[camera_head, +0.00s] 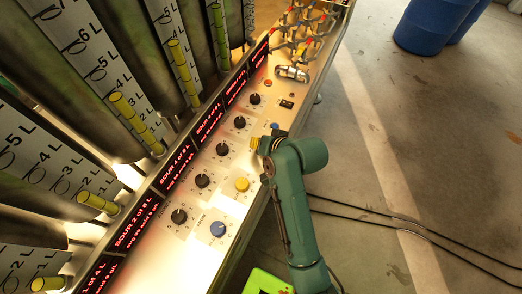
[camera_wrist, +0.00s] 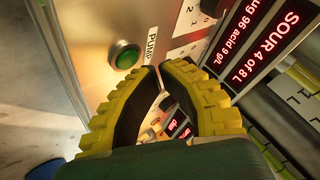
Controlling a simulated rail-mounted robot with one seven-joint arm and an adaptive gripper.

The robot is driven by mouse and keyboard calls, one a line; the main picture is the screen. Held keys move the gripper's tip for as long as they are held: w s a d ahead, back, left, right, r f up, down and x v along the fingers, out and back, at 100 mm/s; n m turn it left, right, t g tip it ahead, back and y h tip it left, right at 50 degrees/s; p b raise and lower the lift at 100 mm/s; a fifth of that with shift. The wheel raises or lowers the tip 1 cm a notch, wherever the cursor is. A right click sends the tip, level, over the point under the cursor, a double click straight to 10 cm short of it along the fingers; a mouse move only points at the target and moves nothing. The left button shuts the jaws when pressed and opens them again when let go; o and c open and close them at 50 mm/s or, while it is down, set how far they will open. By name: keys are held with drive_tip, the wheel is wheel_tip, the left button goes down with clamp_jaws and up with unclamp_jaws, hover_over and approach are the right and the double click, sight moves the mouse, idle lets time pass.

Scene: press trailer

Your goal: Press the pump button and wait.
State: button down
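The pump button is a round green button (camera_wrist: 125,56) on a metal panel in the wrist view, beside a white label (camera_wrist: 151,46) reading PUMP. My gripper (camera_wrist: 158,67) has yellow ribbed fingers with dark pads. Its tips come together almost touching, with nothing between them. In the wrist view the tips appear just right of and below the button, close to the label; I cannot tell their height above the panel. In the head view my gripper (camera_head: 256,144) is over the panel's right part, and I cannot make out the green button there.
Blue barrels (camera_head: 430,25) and cables (camera_head: 420,232) are on the floor to the right.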

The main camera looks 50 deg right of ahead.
idle(1.2)
drive_tip(key=shift+f, duration=0.45)
drive_tip(key=shift+f, duration=0.45)
idle(0.6)
drive_tip(key=shift+r+p, duration=0.9)
drive_tip(key=shift+p, duration=0.35)
drive_tip(key=shift+r, duration=0.1)
wheel_tip(320, 180, up, 5)
drive_tip(key=p, duration=0.5)
